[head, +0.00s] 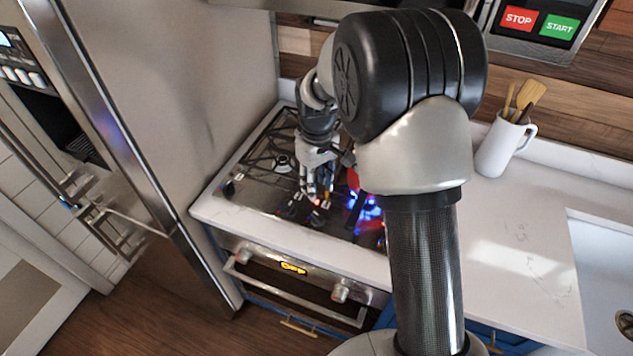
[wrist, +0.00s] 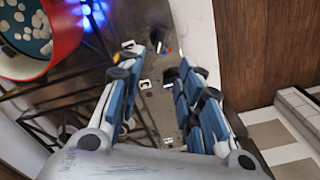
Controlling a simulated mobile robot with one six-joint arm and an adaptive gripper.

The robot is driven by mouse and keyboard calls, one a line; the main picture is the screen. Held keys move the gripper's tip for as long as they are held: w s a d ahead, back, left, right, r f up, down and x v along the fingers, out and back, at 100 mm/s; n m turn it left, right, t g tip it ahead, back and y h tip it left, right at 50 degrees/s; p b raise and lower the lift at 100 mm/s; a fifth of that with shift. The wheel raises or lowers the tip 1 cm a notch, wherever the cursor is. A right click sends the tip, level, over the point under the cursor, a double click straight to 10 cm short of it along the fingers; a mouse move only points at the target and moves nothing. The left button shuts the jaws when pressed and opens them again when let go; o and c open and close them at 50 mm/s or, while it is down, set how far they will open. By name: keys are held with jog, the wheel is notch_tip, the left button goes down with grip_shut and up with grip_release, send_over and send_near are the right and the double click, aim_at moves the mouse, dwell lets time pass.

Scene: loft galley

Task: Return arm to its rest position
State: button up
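My arm reaches from the bottom middle of the head view over the stove. My gripper (head: 318,186) hangs over the front part of the gas stove (head: 252,190), pointing down. In the wrist view my gripper (wrist: 158,72) has its two blue-padded fingers apart, with only stove surface and knobs showing between them. It holds nothing. A red pot (wrist: 62,66) with pale round pieces in it is at the upper left of the wrist view, beside the fingers and apart from them. In the head view my arm hides most of this pot (head: 352,178).
Blue flames (head: 365,207) burn near the pot. The steel fridge (head: 190,90) stands left of the stove. A white utensil jug (head: 500,147) stands right of my arm. The counter (head: 515,235) between jug and sink (head: 605,270) is clear. A microwave with STOP and START buttons (head: 540,22) hangs above.

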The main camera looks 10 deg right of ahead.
jog(key=shift+r, duration=0.1)
jog(key=s+r+m+t+b, duration=0.2)
jog(key=s+r+b, duration=0.1)
jog(key=s+r, duration=0.9)
jog(key=s+m+t+b, duration=0.2)
jog(key=s, duration=1.4)
jog(key=shift+s+d+r+m+t, duration=0.2)
jog(key=shift+r+m+t, duration=0.1)
jog(key=shift+m, duration=0.1)
